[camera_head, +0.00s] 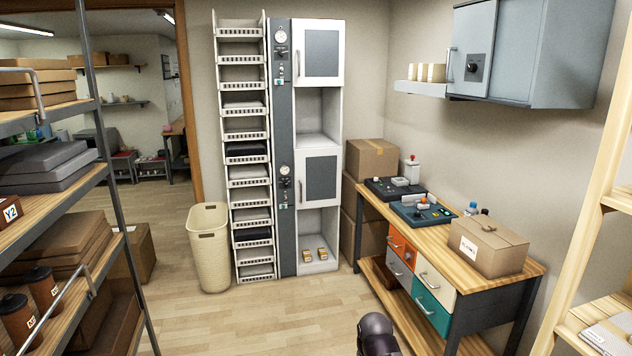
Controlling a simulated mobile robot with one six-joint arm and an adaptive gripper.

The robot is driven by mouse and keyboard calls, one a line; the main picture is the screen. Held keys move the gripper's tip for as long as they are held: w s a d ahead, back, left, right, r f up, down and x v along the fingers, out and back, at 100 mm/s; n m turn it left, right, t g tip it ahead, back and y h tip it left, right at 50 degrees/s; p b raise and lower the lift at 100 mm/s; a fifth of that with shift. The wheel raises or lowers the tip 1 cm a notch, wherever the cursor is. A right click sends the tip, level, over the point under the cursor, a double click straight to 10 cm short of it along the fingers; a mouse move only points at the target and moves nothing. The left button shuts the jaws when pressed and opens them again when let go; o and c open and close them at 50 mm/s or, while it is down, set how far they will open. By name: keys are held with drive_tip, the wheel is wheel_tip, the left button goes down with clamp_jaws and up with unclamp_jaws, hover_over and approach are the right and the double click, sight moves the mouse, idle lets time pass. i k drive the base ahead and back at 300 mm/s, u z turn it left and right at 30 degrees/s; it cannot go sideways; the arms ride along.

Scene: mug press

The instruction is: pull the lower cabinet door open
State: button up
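The tall white cabinet (337,130) stands against the back wall, with two doors one above the other. The lower cabinet door (333,158) is white with a dark grey panel and a vertical handle (300,192) at its left edge. It looks closed. The upper cabinet door (338,35) also looks closed. A dark rounded part, probably of my arm, shows at the bottom edge, far in front of the cabinet. My gripper's fingers are not in view.
Left of the doors are a dark gauge column (284,230) and a tray rack (251,181). A beige bin (208,250) stands beside them. A workbench (455,256) with drawers is at the right, a shelf at the left. The floor (255,318) before the cabinet is clear.

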sight(318, 171)
drive_tip(key=z, duration=0.15)
drive_tip(key=i, duration=3.4)
drive_tip(key=u, duration=0.2)
